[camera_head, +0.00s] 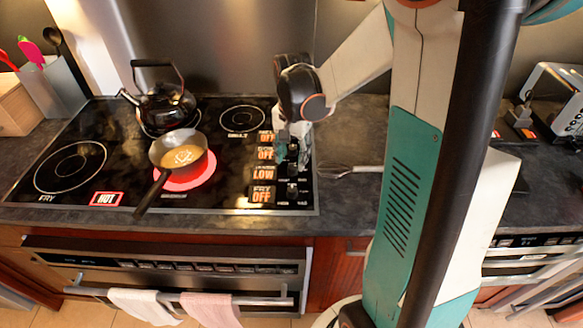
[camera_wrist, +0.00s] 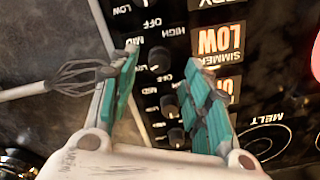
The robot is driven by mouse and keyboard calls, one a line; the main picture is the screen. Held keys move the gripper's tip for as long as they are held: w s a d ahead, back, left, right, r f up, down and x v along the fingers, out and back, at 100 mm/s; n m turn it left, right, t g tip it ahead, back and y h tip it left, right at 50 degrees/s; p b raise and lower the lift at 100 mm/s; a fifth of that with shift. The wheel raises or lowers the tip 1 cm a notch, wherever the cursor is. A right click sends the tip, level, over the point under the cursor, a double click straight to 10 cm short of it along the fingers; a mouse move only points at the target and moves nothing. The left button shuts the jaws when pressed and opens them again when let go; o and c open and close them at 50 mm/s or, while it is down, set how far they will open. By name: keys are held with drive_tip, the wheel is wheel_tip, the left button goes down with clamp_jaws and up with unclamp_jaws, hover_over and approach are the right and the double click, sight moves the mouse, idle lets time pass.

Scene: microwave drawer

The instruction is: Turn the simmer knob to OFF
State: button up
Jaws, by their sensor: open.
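The simmer knob (camera_wrist: 160,60) is a small dark knob beside the lit SIMMER LOW display (camera_wrist: 220,40) on the black cooktop panel. In the head view that display reads LOW (camera_head: 264,173), the third of the column. My gripper (camera_wrist: 163,68) is open, with teal fingers on either side of the simmer knob in the wrist view. Whether either finger touches it I cannot tell. In the head view my gripper (camera_head: 291,155) points down over the knob column and partly hides the knobs.
A pan (camera_head: 178,152) of food sits on the glowing red burner (camera_head: 200,178). A black kettle (camera_head: 165,105) stands behind it. A whisk (camera_head: 350,170) lies right of the cooktop and shows left in the wrist view (camera_wrist: 75,80). Other knobs (camera_wrist: 170,105) are close by.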

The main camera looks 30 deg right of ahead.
sight(292, 167)
drive_tip(key=shift+f+b, duration=0.5)
drive_tip(key=shift+f, duration=1.5)
drive_tip(key=shift+c, duration=0.3)
clamp_jaws()
